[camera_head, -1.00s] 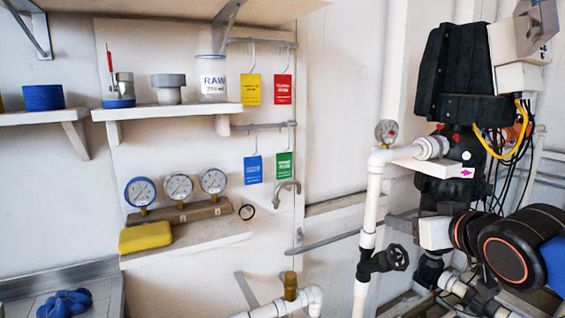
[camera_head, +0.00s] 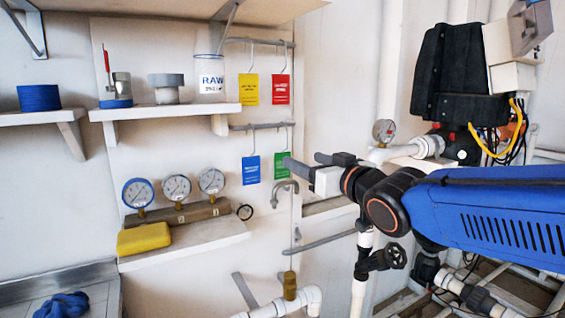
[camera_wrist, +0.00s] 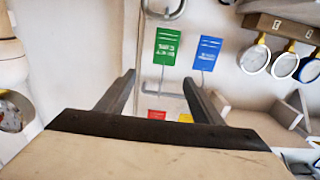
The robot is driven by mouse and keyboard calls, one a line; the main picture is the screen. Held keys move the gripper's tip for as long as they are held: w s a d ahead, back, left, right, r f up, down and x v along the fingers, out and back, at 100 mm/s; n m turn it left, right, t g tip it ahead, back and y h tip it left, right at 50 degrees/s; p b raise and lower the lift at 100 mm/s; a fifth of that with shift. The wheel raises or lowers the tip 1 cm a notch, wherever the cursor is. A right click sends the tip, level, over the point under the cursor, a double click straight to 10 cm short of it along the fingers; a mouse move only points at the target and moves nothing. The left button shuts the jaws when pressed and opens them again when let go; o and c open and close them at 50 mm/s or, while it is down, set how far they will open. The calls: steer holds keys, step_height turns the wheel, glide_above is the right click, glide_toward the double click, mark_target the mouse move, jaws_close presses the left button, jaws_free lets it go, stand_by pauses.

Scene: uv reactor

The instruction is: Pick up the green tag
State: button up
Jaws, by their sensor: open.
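The green tag (camera_head: 280,173) hangs by a wire from the lower wall rail, right of the blue tag (camera_head: 251,169). My gripper (camera_head: 301,160) is open and empty; in the head view one finger covers part of the green tag. In the wrist view, the green tag (camera_wrist: 166,46) shows beyond and above the spread fingers of my gripper (camera_wrist: 158,84), apart from them. The blue tag (camera_wrist: 207,53) is close on its right there.
A yellow tag (camera_head: 248,89) and a red tag (camera_head: 281,89) hang from the upper rail (camera_head: 258,41). A curved grey tap (camera_head: 284,186) sticks out just below the green tag. Gauges (camera_head: 176,188) stand on a shelf at left; white pipes are at right.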

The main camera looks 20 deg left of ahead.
mark_target(283, 152)
steer(key=shift+s+a+x, duration=0.1)
steer(key=shift+s+x, duration=0.05)
steer(key=shift+x, duration=2.6)
steer(key=shift+s+a+x, duration=0.1)
steer(key=shift+x, duration=2.7)
steer(key=shift+f, duration=0.1)
steer(key=c, duration=1.1)
